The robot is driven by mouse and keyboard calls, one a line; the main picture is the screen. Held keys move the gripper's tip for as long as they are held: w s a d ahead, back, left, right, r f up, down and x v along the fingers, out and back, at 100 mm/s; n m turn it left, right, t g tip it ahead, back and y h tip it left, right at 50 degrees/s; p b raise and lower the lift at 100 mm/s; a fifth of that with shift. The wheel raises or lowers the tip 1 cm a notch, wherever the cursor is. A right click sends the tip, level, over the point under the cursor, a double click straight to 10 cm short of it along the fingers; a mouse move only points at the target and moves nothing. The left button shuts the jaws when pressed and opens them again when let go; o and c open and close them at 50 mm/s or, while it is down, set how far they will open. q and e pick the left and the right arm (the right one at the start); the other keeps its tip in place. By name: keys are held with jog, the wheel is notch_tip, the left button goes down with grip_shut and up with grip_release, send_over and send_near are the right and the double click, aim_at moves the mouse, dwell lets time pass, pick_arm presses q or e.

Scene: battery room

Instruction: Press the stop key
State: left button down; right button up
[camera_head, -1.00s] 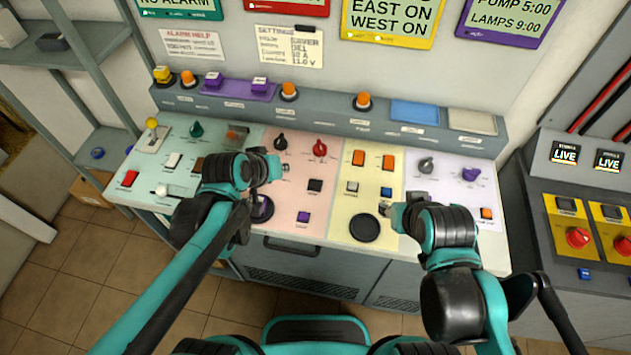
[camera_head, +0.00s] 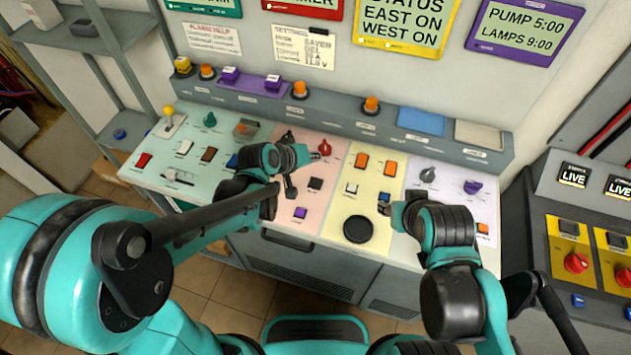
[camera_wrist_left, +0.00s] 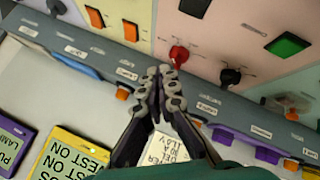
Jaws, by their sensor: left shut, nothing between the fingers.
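The console (camera_head: 330,205) carries many keys, and their labels are too small to read, so I cannot tell which is the stop key. My left gripper (camera_head: 316,156) is shut and empty above this panel, close to the red knob in the picture. In the left wrist view its fingertips (camera_wrist_left: 165,73) are together, near the red knob (camera_wrist_left: 179,54). My right gripper (camera_head: 386,209) is over the yellow panel by a blue key (camera_head: 384,197); its fingers are unclear.
A large black round button (camera_head: 360,229) lies on the yellow panel, below two orange switches (camera_head: 361,161). The raised back ledge (camera_head: 330,118) carries orange buttons. A grey cabinet with red rotary switches (camera_head: 576,263) stands at the right, shelves (camera_head: 75,35) at the left.

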aim_at(314, 184)
pick_arm(q)
jog(key=shift+f+b, duration=3.6)
jog(key=shift+f, duration=0.8)
jog(key=shift+f+b, duration=0.4)
jog(key=shift+f+b, duration=0.45)
jog(key=shift+r, duration=0.15)
jog(key=shift+r+p, duration=0.75)
jog(key=shift+r, duration=0.05)
notch_tip(314, 184, up, 5)
jog(key=p, duration=0.4)
